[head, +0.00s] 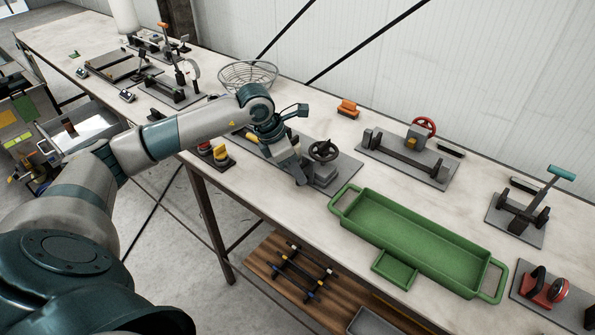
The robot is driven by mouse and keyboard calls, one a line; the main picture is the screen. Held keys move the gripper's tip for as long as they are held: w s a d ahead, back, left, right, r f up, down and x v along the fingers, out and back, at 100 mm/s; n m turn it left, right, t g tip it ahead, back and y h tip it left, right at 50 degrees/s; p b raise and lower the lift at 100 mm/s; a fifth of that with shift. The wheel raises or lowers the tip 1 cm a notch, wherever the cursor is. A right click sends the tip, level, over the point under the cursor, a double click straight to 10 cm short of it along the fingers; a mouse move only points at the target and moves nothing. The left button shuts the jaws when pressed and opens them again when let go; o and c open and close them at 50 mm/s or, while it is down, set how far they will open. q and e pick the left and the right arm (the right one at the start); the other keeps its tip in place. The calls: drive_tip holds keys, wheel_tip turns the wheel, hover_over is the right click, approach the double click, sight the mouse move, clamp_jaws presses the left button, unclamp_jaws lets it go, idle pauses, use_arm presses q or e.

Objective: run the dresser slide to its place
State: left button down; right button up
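A grey machine with a black handwheel (322,151) stands on a flat plate at mid-bench; I take its grey block (321,173) to be the dresser slide, though no label shows. My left arm reaches in from the left and bends down over this machine. My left gripper (301,179) points down at the left side of the block, close to it. Whether it touches the block, and whether its fingers are open or shut, is too small to tell. The arm's wrist hides part of the plate. My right gripper is not in view.
A green tray (344,213) lies right of the machine, near the bench's front edge. A fixture with a red wheel (423,128) stands behind. A yellow-topped button box (222,157) is left. A wire basket (248,68) and an orange block (348,107) stand at the back.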

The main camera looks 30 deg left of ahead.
use_arm(q)
drive_tip(key=d, duration=0.1)
drive_tip(key=d+b, duration=0.1)
drive_tip(key=d, duration=0.1)
drive_tip(key=shift+s+f, duration=0.15)
drive_tip(key=shift+f, duration=0.05)
drive_tip(key=shift+d+r, duration=0.1)
drive_tip(key=shift+d, duration=0.15)
drive_tip(key=shift+s, duration=0.1)
drive_tip(key=c, duration=1.8)
unclamp_jaws()
drive_tip(key=shift+d+r, duration=0.15)
drive_tip(key=shift+d, duration=0.05)
drive_tip(key=shift+a, duration=0.15)
drive_tip(key=shift+r, duration=0.1)
